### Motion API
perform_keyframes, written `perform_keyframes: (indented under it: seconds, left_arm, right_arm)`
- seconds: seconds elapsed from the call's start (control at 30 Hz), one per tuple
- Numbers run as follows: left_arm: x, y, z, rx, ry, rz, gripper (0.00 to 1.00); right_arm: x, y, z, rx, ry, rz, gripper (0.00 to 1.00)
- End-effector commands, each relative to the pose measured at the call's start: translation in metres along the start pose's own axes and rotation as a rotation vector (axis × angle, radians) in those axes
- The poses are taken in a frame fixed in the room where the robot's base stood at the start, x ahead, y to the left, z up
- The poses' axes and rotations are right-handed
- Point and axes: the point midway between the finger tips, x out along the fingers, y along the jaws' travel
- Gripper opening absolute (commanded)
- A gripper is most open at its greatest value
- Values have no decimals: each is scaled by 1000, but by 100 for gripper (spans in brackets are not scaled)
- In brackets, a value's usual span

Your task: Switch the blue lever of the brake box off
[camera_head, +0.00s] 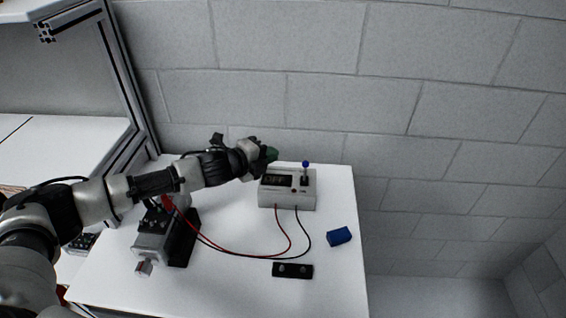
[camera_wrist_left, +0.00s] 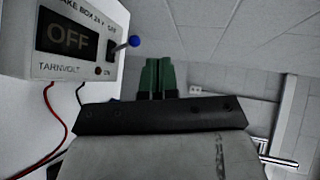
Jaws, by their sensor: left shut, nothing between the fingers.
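The brake box (camera_head: 287,199) is a light grey box at the back right of the white table. Its display (camera_wrist_left: 68,37) reads OFF in the left wrist view. The blue-tipped lever (camera_head: 306,165) stands on the box's right side; its blue knob (camera_wrist_left: 134,41) also shows in the left wrist view, on a thin grey stem. My left gripper (camera_head: 271,154) is shut and empty, its green fingers just behind and above the box's top edge, left of the lever. In the left wrist view the green fingers (camera_wrist_left: 158,78) are together, apart from the knob. My right gripper is not in view.
Red and black wires run from the box's front to a grey and black motor-like device (camera_head: 165,235) at the left. A blue block (camera_head: 339,236) and a black strip (camera_head: 292,270) lie in front. A block wall (camera_head: 330,100) stands behind the table.

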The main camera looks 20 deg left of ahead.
Motion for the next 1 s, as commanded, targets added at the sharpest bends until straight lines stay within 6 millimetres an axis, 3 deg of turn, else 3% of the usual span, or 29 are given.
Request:
perform_keyframes:
  seconds: [0.13, 0.33, 1.0]
  left_arm:
    - [-22, -14, 10, 3, -1, -2, 0]
    - [-37, -24, 15, 0, 1, -1, 0]
    - [-38, -24, 15, 0, 1, 0, 0]
  right_arm:
    - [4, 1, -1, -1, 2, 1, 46]
    - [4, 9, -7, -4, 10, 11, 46]
    - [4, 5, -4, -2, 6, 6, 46]
